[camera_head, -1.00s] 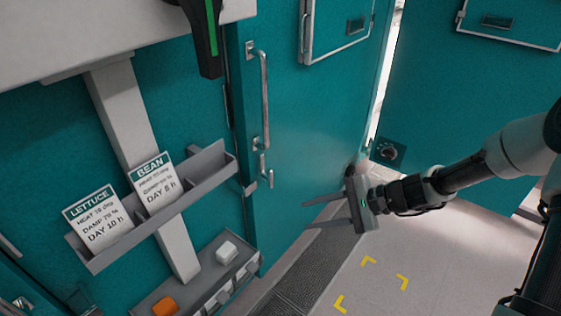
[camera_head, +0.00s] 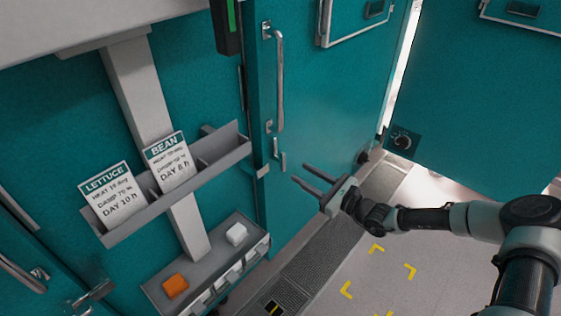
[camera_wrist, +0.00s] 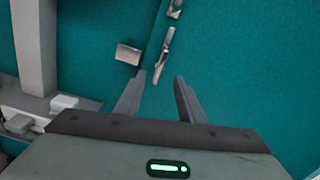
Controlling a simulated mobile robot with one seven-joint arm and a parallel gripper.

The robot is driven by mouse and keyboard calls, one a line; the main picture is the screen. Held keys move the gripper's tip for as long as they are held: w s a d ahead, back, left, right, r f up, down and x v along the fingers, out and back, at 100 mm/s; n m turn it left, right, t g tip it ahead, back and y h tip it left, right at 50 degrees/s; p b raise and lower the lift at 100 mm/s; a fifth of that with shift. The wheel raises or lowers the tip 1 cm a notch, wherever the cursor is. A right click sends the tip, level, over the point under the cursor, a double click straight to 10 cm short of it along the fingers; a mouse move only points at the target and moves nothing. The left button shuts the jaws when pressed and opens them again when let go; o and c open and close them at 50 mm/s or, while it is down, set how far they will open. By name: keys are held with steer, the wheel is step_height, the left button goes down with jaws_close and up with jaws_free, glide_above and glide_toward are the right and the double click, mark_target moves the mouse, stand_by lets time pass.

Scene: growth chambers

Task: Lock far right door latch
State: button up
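The latch (camera_head: 279,157) is a small silver lever on the teal door (camera_head: 325,120), below the long vertical handle (camera_head: 280,82). Its lever hangs down. A small grey bracket (camera_head: 263,172) sits left of it, across the door's edge. In the wrist view the latch (camera_wrist: 163,56) lies just beyond my fingertips, and the bracket (camera_wrist: 128,54) is to its left, apart from it. My gripper (camera_head: 301,178) is open and empty, right of and slightly below the latch in the head view. In the wrist view my gripper (camera_wrist: 158,77) has its fingers spread on either side of the lever's lower end, not closed on it.
A grey card rack (camera_head: 165,190) with LETTUCE and BEAN cards is on the left. Below it, a tray (camera_head: 205,268) holds an orange block (camera_head: 175,286) and a white block (camera_head: 236,234). The floor has yellow corner marks (camera_head: 376,249).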

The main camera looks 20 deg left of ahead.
mark_target(285, 163)
steer(key=b+x, duration=0.1)
steer(key=x, duration=0.9)
steer(key=shift+a, duration=0.2)
jaws_close()
